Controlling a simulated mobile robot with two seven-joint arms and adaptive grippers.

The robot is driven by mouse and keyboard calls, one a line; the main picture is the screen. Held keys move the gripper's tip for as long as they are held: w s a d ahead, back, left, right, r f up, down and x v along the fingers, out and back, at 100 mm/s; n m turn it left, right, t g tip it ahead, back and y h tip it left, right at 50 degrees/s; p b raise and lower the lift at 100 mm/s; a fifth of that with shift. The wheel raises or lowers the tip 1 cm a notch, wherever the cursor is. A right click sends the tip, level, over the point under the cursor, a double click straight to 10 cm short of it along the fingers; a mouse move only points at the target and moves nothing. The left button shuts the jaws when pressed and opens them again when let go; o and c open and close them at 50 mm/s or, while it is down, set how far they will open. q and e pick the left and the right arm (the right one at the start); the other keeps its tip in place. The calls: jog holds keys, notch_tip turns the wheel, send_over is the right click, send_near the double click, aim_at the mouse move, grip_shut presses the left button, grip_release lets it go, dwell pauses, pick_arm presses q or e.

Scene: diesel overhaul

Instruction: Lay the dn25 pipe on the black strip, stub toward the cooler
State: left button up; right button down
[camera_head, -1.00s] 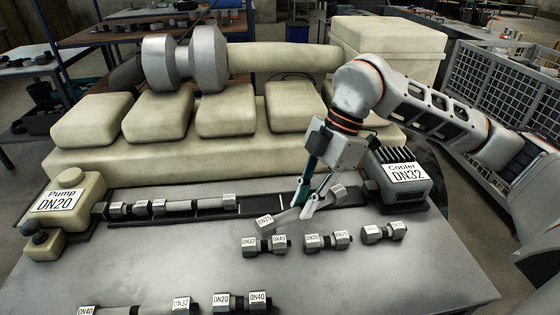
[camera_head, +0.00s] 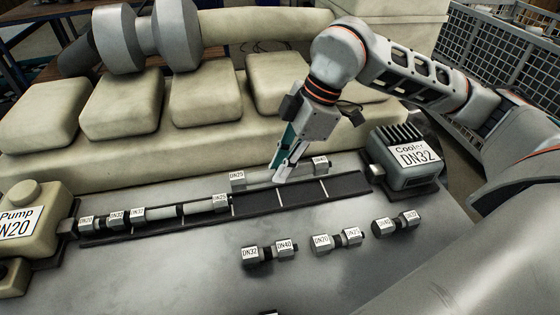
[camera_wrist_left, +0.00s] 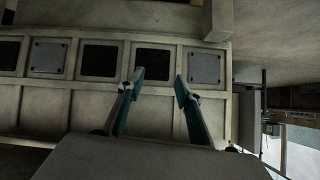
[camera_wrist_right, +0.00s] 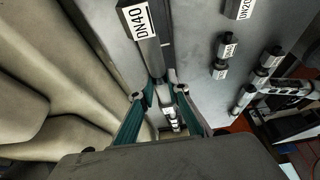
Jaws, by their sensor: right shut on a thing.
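My right gripper (camera_head: 279,178) is shut on the dn25 pipe (camera_head: 238,178), near the pipe's middle. The pipe's DN25-labelled end points left, toward the pump, and its DN40-labelled end points right, toward the cooler (camera_head: 408,160). The pipe lies roughly parallel to the black strip (camera_head: 300,196), over or just behind its rear edge; its height cannot be told. In the right wrist view the pipe (camera_wrist_right: 151,50) runs between the fingers, with the DN40 end nearest the top. My left gripper (camera_wrist_left: 160,88) is open and empty, away from the bench in its wrist view.
Joined fittings (camera_head: 165,211) fill the strip's left part from the pump (camera_head: 22,220). The strip is bare from there to near the cooler. Several loose couplings (camera_head: 270,252) lie in front. The beige engine block (camera_head: 180,140) rises behind.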

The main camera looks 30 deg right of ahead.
jog(key=shift+f+b, duration=0.5)
jog(key=shift+f, duration=0.45)
jog(key=shift+f+b, duration=0.8)
jog(key=shift+f, duration=0.45)
jog(key=shift+w+f+b, duration=0.1)
jog(key=shift+f+b, duration=0.3)
jog(key=shift+f, duration=0.4)
jog(key=shift+f, duration=0.25)
jog(key=c, duration=1.9)
grip_release()
